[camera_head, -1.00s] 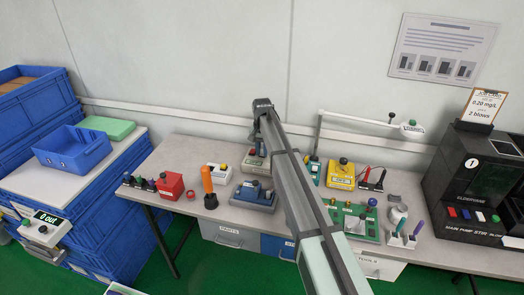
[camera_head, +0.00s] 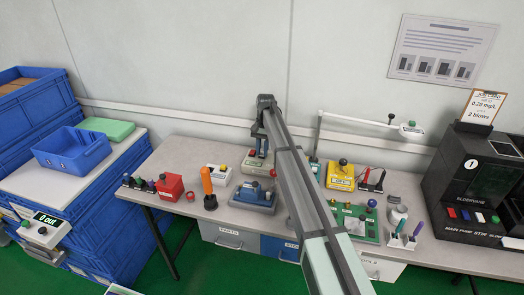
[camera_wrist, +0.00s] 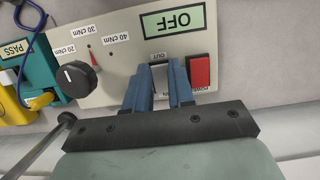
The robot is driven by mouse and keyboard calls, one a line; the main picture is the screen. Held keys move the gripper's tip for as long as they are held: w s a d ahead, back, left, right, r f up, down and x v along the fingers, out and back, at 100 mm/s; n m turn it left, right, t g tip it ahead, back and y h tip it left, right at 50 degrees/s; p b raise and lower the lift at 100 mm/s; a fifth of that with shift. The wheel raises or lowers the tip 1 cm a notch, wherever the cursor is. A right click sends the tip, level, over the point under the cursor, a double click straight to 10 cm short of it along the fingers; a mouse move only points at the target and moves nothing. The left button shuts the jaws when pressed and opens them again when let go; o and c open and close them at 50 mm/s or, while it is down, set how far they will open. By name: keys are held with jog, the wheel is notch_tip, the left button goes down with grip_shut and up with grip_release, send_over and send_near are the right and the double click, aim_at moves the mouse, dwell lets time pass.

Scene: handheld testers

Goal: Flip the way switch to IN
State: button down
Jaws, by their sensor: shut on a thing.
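The tester is a pale grey box (camera_wrist: 122,62) seen upside down in the wrist view, with a green display reading OFF (camera_wrist: 174,20). The way switch (camera_wrist: 160,78) is a small light-grey rocker marked OUT at its upper edge in that view. My gripper (camera_wrist: 158,68) has its two blue fingers shut on the switch, one at each side. The fingers hide parts of the switch, so its setting is unclear. In the head view the tester (camera_head: 254,163) stands at the back of the bench, partly behind my arm.
A red power switch (camera_wrist: 200,71) sits close to the right finger in the wrist view. A black knob (camera_wrist: 75,80) and a red pointer (camera_wrist: 93,60) are on the left. A blue-grey device (camera_head: 252,197) stands in front of the tester on the crowded bench.

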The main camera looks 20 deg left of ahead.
jog(key=c, duration=1.2)
grip_release()
jog(key=shift+c, duration=0.2)
jog(key=shift+r, duration=0.15)
jog(key=v, duration=1.3)
jog(key=shift+r, duration=0.25)
